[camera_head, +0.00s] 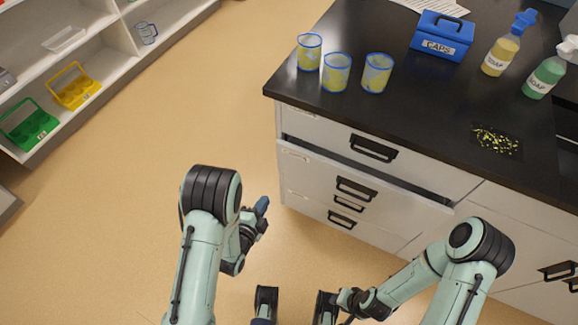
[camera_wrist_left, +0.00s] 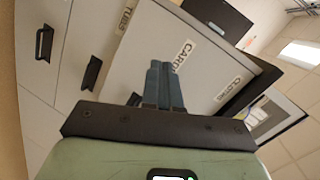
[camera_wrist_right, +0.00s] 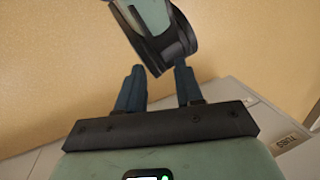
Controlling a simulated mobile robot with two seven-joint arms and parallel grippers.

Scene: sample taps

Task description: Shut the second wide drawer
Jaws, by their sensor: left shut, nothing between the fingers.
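The second wide drawer (camera_head: 315,165) in the pale cabinet stands partly pulled out, with a dark gap along its top edge below the top drawer (camera_head: 310,126). Its black handle (camera_head: 356,189) is at the middle of its front. My left gripper (camera_head: 263,205) is shut and empty, to the left of the cabinet. In the left wrist view its closed fingers (camera_wrist_left: 161,84) show before a pale front with a CARDS label (camera_wrist_left: 184,56); I cannot tell whether they touch it. My right gripper (camera_wrist_right: 158,88) is open and empty in the right wrist view, with part of my arm beyond it.
The black countertop (camera_head: 420,105) holds several beakers, a blue CAPS box (camera_head: 442,36) and two soap bottles. Lower drawers (camera_head: 310,203) look shut. A white shelf unit (camera_head: 100,75) stands at the left. The floor between is clear.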

